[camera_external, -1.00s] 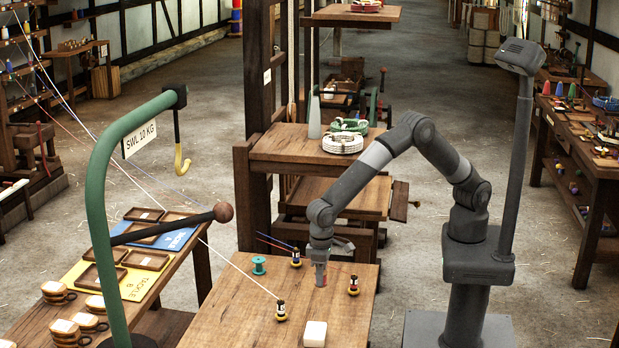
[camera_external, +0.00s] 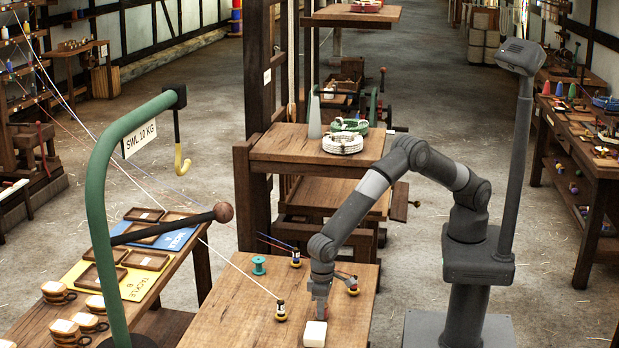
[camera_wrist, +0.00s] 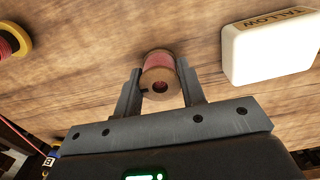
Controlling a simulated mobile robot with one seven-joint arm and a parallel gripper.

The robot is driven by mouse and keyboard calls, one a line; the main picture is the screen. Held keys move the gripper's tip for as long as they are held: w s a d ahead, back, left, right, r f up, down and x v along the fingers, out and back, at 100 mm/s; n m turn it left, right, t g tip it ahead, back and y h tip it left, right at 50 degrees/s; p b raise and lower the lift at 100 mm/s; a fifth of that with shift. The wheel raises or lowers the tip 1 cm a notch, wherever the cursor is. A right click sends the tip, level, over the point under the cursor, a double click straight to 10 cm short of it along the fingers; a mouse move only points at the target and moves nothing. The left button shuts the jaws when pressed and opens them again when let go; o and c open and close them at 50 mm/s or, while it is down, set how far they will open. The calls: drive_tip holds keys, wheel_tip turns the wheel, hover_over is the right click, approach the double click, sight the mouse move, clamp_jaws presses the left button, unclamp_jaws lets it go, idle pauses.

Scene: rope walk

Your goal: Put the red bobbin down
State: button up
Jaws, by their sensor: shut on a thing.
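The red bobbin (camera_wrist: 162,64) shows in the wrist view as a spool with wooden ends and red winding. One end with a dark hole faces the camera. My gripper (camera_wrist: 160,82) is shut on it, one finger on each side. In the external view my gripper (camera_external: 321,312) points down low over the front table (camera_external: 232,312), just behind the white block. The bobbin is mostly hidden there, and I cannot tell whether it touches the wood.
A white block marked TALLOW (camera_wrist: 272,48) lies close to the right of the bobbin. The table's left part is clear.

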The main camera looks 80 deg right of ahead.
drive_tip(key=shift+f, duration=0.1)
drive_tip(key=o, duration=1)
wheel_tip(320, 180, up, 12)
drive_tip(key=shift+r, duration=0.15)
